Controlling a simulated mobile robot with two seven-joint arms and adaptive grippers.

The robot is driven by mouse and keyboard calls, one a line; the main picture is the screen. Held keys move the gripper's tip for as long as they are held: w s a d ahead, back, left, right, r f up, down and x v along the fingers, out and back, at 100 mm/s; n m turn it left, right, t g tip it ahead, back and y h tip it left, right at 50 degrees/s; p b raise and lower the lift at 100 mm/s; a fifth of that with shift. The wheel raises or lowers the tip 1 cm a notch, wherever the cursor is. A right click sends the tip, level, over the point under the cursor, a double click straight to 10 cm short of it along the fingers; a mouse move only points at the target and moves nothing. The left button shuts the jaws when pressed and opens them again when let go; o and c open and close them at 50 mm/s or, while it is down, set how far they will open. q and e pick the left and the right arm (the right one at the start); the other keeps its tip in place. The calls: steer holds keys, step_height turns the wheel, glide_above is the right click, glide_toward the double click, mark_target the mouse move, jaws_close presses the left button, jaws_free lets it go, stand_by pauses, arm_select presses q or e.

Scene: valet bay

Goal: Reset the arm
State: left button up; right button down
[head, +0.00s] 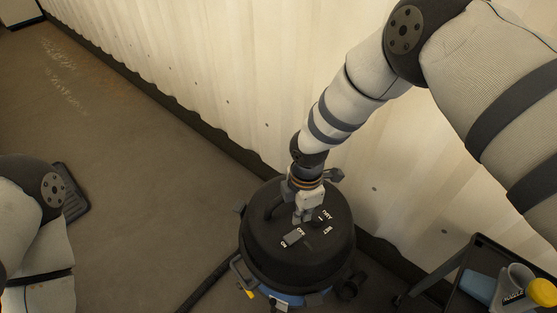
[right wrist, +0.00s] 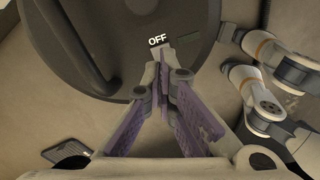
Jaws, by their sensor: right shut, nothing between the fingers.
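My right arm reaches down from the upper right to a black-topped vacuum (head: 335,245). My right gripper (head: 303,217) points down at its lid, close to a grey switch (head: 293,236) with ON and OFF labels. In the right wrist view my right gripper (right wrist: 163,66) has its fingers together and empty, with the tips by the OFF label on the dark lid (right wrist: 100,75). I cannot tell whether the tips touch the lid or switch. My left arm shows at the lower left; its gripper is not in view.
A pale corrugated wall (head: 200,70) runs behind the vacuum. A dark cart (head: 470,255) with a blue item (head: 480,287) and a yellow-capped container (head: 541,293) stands at lower right. A dark ribbed pad (head: 72,195) lies at left. The floor (head: 150,190) between is mostly clear.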

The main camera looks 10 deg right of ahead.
steer(key=s+d+f+m+g+y+p, duration=0.1)
steer(key=s+f+m, duration=0.15)
steer(key=s, duration=0.45)
steer(key=s+f+m+g+y+p, duration=0.1)
steer(key=s+m, duration=0.3)
steer(key=s, duration=0.4)
arm_select(q)
steer(key=shift+t, duration=0.8)
steer(key=w+r+p, duration=0.1)
steer(key=w+r, duration=0.3)
steer(key=shift+w+r, duration=0.1)
arm_select(e)
steer(key=s+d+r+m, duration=0.1)
steer(key=s+d+m, duration=0.2)
steer(key=s, duration=0.4)
steer(key=s+d+r+m+h, duration=0.1)
steer(key=s+d+r+m, duration=0.1)
steer(key=s+m, duration=0.4)
steer(key=s+d+r+m+h, duration=0.1)
steer(key=s+d+r+m, duration=0.1)
steer(key=s, duration=0.7)
steer(key=shift+s+d+m, duration=0.15)
steer(key=shift+d+m, duration=0.7)
steer(key=shift+m, duration=0.4)
